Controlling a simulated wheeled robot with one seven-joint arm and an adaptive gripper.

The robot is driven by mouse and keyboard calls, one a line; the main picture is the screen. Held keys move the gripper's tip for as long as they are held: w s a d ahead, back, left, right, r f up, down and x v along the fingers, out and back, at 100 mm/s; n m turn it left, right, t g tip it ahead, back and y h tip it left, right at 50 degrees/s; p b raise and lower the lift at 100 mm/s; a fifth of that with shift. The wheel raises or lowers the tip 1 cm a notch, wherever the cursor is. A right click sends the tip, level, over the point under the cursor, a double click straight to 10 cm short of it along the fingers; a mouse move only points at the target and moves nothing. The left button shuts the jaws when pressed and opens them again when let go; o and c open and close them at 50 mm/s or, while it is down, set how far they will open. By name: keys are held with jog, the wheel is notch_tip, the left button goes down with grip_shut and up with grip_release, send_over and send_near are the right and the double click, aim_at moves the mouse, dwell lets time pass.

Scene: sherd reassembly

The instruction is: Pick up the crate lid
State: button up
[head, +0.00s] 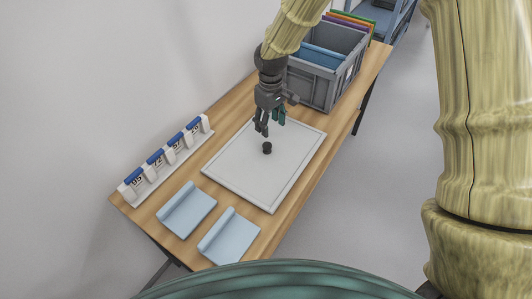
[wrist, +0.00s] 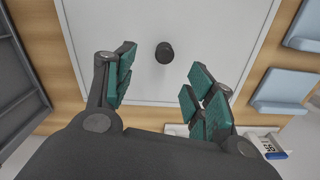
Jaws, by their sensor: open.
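The crate lid (head: 242,165) is a flat, light grey rectangular panel with a raised rim, lying on the wooden table. A small black knob (head: 267,148) stands up from its middle. In the wrist view the lid (wrist: 210,30) fills the upper middle, and the knob (wrist: 165,52) shows beyond the fingertips, between their lines. My gripper (head: 268,130) hangs over the lid, fingers down, a little above the knob and apart from it. In the wrist view my gripper (wrist: 160,80) has its green-padded fingers spread wide, with nothing between them.
A grey crate (head: 318,85) with blue contents stands behind the lid on the table (head: 150,215). A white rack with blue-topped labelled holders (head: 165,160) lies along the left edge. Two light blue folded pads (head: 187,210) (head: 230,237) lie at the near end.

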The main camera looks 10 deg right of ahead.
jog(key=shift+s+f, duration=0.15)
jog(key=shift+f, duration=0.1)
send_over(267, 144)
jog(key=d, duration=0.1)
notch_tip(267, 144, down, 5)
jog(key=shift+s+r+p, duration=0.1)
jog(key=shift+r+p, duration=0.1)
jog(key=shift+p, duration=0.25)
jog(key=shift+a+f+p, duration=0.25)
jog(key=shift+f+p, duration=0.1)
jog(key=shift+f, duration=0.6)
jog(key=shift+a+f+p, duration=0.25)
jog(key=shift+f+p, duration=0.1)
jog(key=shift+f, duration=1.45)
jog(key=shift+c, duration=0.3)
grip_shut()
jog(key=shift+r, duration=0.1)
